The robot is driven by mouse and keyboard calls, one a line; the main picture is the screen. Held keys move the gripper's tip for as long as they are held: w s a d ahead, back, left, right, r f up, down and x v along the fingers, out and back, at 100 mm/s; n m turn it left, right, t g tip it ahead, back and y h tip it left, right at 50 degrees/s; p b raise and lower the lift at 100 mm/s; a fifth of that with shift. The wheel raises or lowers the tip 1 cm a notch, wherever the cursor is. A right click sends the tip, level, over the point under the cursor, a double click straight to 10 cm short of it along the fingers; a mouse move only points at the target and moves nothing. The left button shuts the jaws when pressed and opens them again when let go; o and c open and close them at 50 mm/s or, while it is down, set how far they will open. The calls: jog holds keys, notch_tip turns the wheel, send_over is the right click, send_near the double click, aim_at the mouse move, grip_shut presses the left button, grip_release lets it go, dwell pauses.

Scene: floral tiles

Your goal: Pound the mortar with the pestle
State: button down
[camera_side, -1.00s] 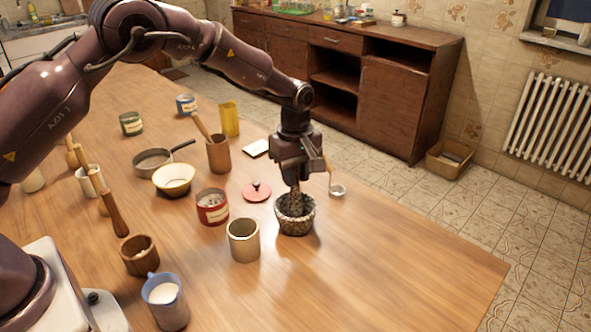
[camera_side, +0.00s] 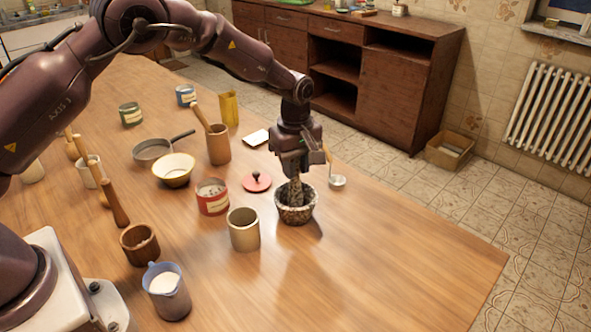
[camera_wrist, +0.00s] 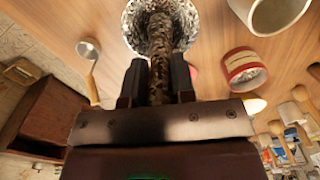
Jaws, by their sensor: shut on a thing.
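The mortar (camera_side: 296,213) is a speckled dark stone bowl standing upright on the wooden table. The pestle (camera_side: 296,189) is of the same speckled stone, and its lower end is inside the mortar. My gripper (camera_side: 294,174) is above the mortar, pointing down, and shut on the upper part of the pestle. In the wrist view the pestle (camera_wrist: 160,50) runs from between my fingers (camera_wrist: 158,80) into the mortar (camera_wrist: 130,28). The mortar's inner floor and the pestle's tip are partly hidden, so I cannot tell whether they touch.
A ladle (camera_side: 337,181) lies close behind on the right. The table's front right (camera_side: 400,260) is clear.

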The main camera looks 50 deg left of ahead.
jog(key=shift+r, duration=0.75)
jog(key=shift+w, duration=0.2)
dwell(0.7)
jog(key=shift+f, duration=0.25)
jog(key=shift+f, duration=1.3)
jog(key=shift+r, duration=0.1)
jog(key=shift+r, duration=1.4)
